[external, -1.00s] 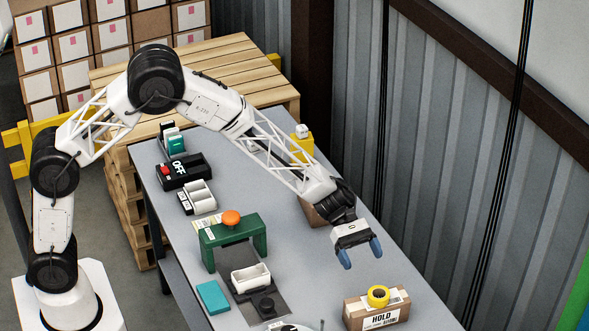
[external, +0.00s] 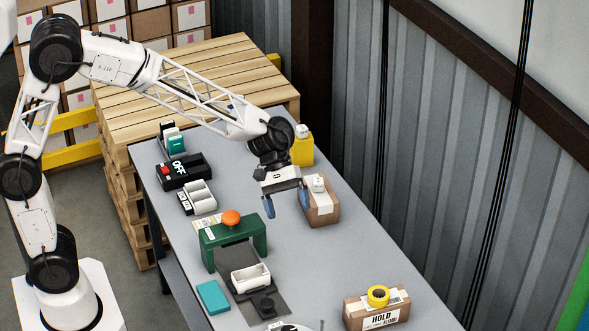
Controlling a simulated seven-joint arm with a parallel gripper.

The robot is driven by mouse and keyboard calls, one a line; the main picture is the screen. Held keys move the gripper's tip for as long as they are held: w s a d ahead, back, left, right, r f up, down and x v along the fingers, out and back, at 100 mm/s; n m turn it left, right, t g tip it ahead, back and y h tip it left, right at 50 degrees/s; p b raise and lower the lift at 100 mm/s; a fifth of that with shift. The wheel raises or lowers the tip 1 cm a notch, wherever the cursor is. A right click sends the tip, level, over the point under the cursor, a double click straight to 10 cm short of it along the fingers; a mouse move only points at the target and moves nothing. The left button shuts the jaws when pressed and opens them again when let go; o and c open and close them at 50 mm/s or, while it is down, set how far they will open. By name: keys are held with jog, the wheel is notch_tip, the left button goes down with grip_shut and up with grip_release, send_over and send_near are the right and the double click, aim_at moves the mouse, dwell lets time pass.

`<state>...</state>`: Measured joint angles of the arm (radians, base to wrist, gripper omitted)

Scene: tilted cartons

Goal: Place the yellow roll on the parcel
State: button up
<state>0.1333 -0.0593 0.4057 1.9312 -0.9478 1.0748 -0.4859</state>
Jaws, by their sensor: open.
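The yellow roll (external: 378,296) lies flat on top of the brown parcel marked HOLD (external: 372,315), at the front right of the table. Another brown carton (external: 322,212) stands farther back, with a small white item (external: 318,184) on top. My gripper (external: 286,207) is open and empty, fingers pointing down. It is just left of the back carton, behind the green press, and well away from the yellow roll. In this view I cannot tell its exact height over the table.
A green press with an orange knob (external: 233,238) stands at the middle left, with a white tray (external: 250,278) and teal box (external: 212,297) in front. A black switch box (external: 184,171) and yellow container (external: 302,150) are farther back. Table space between the two cartons is clear.

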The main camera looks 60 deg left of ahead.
jog(key=s+a+r+m+t+y, duration=0.1)
jog(key=s+a+r+m+y, duration=0.1)
jog(key=s+a, duration=0.5)
jog(key=s+a+r+m+t+y, duration=0.1)
jog(key=s+a+m+y, duration=0.3)
jog(key=s, duration=1.1)
jog(key=s+a+r+m+t+y, duration=0.1)
jog(key=s+a+r+m+y, duration=0.2)
jog(key=s+a, duration=0.6)
jog(key=shift+s+a+r+m, duration=0.45)
jog(key=shift+s+m, duration=0.45)
jog(key=shift+s, duration=0.35)
